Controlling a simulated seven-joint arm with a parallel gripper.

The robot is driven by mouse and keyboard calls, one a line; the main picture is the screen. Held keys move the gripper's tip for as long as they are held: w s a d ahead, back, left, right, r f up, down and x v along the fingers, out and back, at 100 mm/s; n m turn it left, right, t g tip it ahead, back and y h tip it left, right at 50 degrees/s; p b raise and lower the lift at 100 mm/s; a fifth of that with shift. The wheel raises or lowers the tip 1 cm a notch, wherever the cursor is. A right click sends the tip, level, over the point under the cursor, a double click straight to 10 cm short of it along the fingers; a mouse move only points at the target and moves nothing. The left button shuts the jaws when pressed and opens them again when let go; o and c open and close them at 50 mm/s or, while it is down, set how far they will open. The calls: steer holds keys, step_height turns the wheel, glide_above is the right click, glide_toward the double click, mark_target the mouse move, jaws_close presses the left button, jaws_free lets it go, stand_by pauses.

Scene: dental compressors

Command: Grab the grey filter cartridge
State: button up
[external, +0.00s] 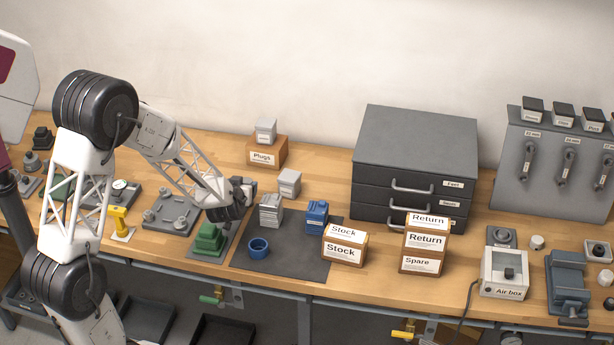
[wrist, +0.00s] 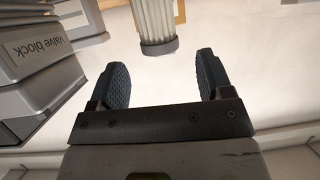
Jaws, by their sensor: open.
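The grey filter cartridge appears to be the pleated pale grey cylinder (wrist: 156,22) at the top of the wrist view. Its darker end cap faces my gripper, and the picture's top edge cuts off its other end. In the external view it seems to match the ribbed grey piece (external: 270,211) on the dark mat, though its shape is too small to be sure. My gripper (wrist: 161,75) is open and empty. The cartridge lies beyond the fingertips, roughly in line with the gap and apart from both. In the external view my gripper (external: 245,190) is just left of and above the ribbed piece.
A grey box labelled Valve block (wrist: 35,45) is close on the left in the wrist view. Near the dark mat (external: 290,258) are a green block (external: 209,238), blue ring (external: 258,248), blue canister (external: 316,215), grey block (external: 289,183) and Stock boxes (external: 344,247).

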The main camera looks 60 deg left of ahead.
mark_target(245, 181)
steer(key=shift+x, duration=2.5)
steer(key=c, duration=1.1)
steer(key=shift+o, duration=0.2)
steer(key=shift+r, duration=0.15)
steer(key=shift+r, duration=4.85)
